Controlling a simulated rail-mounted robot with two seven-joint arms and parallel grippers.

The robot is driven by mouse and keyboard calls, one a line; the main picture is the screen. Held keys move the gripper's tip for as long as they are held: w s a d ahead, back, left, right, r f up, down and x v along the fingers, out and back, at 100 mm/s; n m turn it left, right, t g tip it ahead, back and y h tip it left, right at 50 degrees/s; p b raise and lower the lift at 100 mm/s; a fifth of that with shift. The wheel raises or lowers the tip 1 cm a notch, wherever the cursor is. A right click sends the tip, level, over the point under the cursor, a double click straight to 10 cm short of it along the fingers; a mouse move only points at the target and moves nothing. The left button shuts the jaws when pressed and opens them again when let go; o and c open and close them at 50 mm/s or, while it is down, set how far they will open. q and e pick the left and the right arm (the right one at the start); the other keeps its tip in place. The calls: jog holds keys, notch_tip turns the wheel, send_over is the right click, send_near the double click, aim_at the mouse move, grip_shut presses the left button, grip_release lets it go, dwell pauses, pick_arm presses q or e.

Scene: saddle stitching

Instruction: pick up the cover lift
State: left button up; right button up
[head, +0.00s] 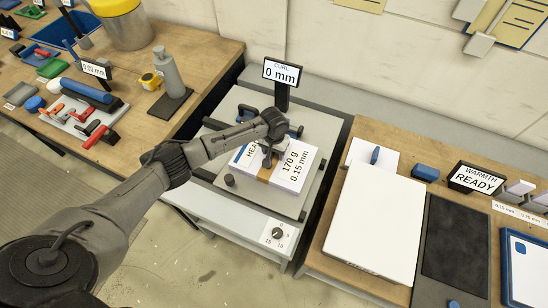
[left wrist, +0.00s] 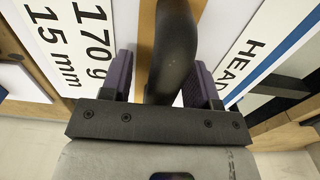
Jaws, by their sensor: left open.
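The cover lift (head: 292,168) is a white stack marked "HEAD" and "170 g 0.15 mm", with a brown band across its middle. It lies flat on the grey table under the "CURL 0 mm" sign. A dark curved handle (left wrist: 172,45) rises from the brown band in the left wrist view. My left gripper (left wrist: 163,64) is open, with one purple-padded finger on each side of the handle and gaps visible beside it. In the head view my left gripper (head: 268,142) is over the stack and hides part of it. My right gripper is not in view.
The "CURL 0 mm" sign (head: 281,76) stands behind the stack. A dark post (head: 229,180) and a dial (head: 278,233) are in front. The right bench holds a white board (head: 372,222) and a dark mat (head: 455,245). Tools crowd the left bench (head: 200,62).

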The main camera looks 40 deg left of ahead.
pick_arm(q)
jog(key=c, duration=1)
grip_shut()
jog(key=shift+r, duration=0.2)
dwell(0.3)
